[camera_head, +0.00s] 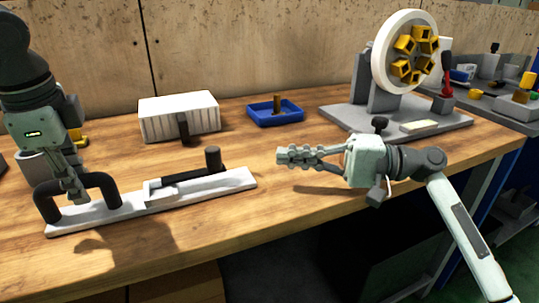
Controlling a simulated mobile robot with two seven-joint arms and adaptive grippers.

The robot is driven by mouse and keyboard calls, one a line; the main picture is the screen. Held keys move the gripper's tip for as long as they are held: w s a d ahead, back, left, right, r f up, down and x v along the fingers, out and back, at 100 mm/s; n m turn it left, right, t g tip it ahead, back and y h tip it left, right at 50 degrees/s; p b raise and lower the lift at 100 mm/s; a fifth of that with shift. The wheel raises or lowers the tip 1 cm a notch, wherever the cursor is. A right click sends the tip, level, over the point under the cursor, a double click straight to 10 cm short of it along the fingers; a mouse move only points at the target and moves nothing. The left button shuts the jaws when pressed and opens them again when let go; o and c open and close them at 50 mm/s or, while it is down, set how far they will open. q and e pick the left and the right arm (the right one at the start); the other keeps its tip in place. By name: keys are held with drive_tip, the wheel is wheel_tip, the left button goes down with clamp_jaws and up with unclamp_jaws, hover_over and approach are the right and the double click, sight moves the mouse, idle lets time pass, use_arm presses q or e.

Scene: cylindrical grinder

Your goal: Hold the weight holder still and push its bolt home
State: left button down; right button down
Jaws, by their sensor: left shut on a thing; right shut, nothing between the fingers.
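The weight holder (132,212) is a long pale bar lying on the workbench at left centre. A black arched handle (104,188) stands on its left end. Its bolt (190,174) is a black rod lying along the bar, with an upright black knob (213,157) near the right end. My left gripper (76,194) points down and is shut on the handle; the fingers partly hide it. My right gripper (282,155) is shut and empty. It points left, to the right of the knob and apart from it. How far the bolt is in is unclear.
A white ribbed block (180,114) with a dark handle stands behind the holder. A blue tray (275,113) holds a small brown piece. At the back right is a grey stand with a white wheel (383,48) and yellow pieces. The bench's front edge (330,252) runs below my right gripper.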

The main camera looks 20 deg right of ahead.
use_arm(q)
drive_tip(key=c, duration=1.3)
unclamp_jaws()
drive_tip(key=r, duration=0.4)
drive_tip(key=s+r, duration=0.1)
drive_tip(key=r, duration=0.3)
drive_tip(key=s+r, duration=0.1)
drive_tip(key=r, duration=0.2)
drive_tip(key=shift+s+r, duration=0.15)
drive_tip(key=shift+r, duration=0.25)
